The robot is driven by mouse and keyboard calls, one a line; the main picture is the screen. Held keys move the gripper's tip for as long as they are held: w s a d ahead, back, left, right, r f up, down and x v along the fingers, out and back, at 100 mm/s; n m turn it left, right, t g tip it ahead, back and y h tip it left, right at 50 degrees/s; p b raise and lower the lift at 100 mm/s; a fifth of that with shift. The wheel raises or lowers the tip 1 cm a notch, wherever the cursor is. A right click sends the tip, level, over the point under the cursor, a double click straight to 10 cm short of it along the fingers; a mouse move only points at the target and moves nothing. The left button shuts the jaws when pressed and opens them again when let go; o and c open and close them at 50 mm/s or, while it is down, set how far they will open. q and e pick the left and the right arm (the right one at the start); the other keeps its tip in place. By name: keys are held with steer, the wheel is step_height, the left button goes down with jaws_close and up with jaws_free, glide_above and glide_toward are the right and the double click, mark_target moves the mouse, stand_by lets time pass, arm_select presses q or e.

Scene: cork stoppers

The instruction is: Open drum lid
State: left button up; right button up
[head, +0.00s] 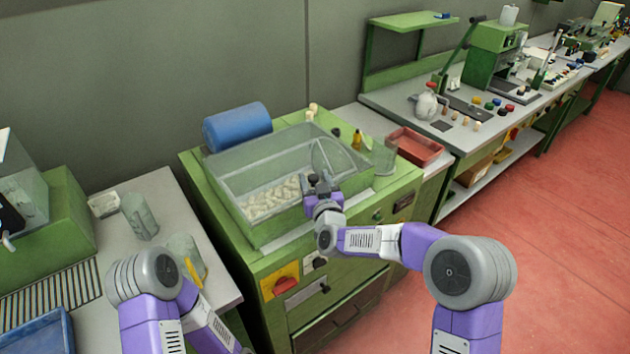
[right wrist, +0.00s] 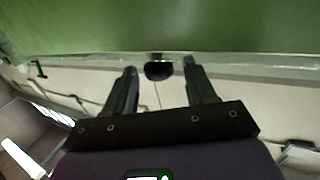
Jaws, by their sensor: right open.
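The drum lid (head: 262,160) is a clear cover on the green machine (head: 235,222) in the head view, and it appears closed. Pale cork stoppers (head: 268,200) show through it. My right gripper (head: 318,186) is at the lid's front edge. In the right wrist view, a round black knob (right wrist: 158,71) sits at the edge, between the two spread fingertips of my right gripper (right wrist: 160,78). The fingers are open and not closed on the knob; whether either touches it I cannot tell. My left gripper is out of view; only my left arm shows.
A blue cylinder (head: 237,126) lies behind the lid. A clear beaker (head: 384,158) and a small amber bottle (head: 357,139) stand right of it. A red tray (head: 414,146) is on the right bench. Glass jars (head: 138,216) stand on the left bench. Red floor is free at right.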

jaws_close()
stand_by(0.4)
steer(key=shift+r, duration=0.1)
